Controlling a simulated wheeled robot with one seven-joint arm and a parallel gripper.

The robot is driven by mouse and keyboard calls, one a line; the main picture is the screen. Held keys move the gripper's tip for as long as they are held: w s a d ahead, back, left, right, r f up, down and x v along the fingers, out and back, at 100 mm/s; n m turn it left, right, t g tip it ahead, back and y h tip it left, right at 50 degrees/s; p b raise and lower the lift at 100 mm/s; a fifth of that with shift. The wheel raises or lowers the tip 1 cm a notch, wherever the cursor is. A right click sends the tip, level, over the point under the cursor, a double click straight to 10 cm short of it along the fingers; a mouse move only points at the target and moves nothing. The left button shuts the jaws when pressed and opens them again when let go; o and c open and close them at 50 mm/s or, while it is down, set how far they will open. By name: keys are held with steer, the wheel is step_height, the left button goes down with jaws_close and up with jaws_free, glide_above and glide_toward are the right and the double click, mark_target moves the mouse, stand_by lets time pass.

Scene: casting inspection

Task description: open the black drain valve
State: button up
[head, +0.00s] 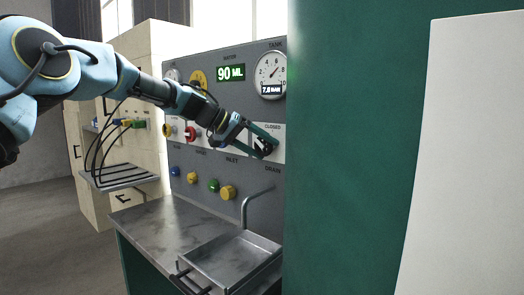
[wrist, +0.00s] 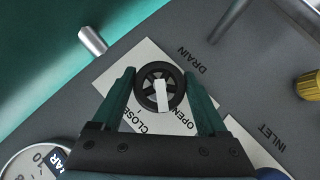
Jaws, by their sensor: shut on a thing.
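The black drain valve (wrist: 150,78) is a round spoked handwheel with a white pointer bar. It sits on a white plate (wrist: 185,125) marked OPEN and CLOSED, with DRAIN lettered beside it. In the wrist view its pointer aims toward the lettering on the plate, between the two words. My gripper (wrist: 163,88) has one green finger on each side of the wheel and is shut on it. In the head view my gripper (head: 266,147) reaches the panel at the valve, and the fingers hide part of the wheel.
The grey panel (head: 215,150) carries a 90 ML display (head: 230,72), a tank gauge (head: 271,75), a red valve (head: 191,133) and several coloured knobs. A bent drain spout (head: 246,205) stands above a metal tray (head: 225,262). A green wall (head: 350,150) is close on the right.

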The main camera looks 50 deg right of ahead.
steer(key=n+g+b, duration=0.1)
steer(key=n+g+h+b, duration=0.1)
steer(key=g, duration=0.1)
steer(key=shift+w+f+n+g, duration=0.1)
steer(key=shift+f+n+g, duration=0.05)
steer(key=shift+n+g, duration=0.2)
steer(key=shift+n+g+h+b, duration=0.4)
steer(key=shift+n+g+b, duration=0.25)
steer(key=shift+g, duration=0.1)
steer(key=o, duration=1.3)
steer(key=b+v, duration=0.2)
steer(key=v, duration=0.8)
steer(key=shift+w+a+b, duration=0.2)
steer(key=shift+a+b, duration=0.1)
steer(key=shift+b, duration=0.1)
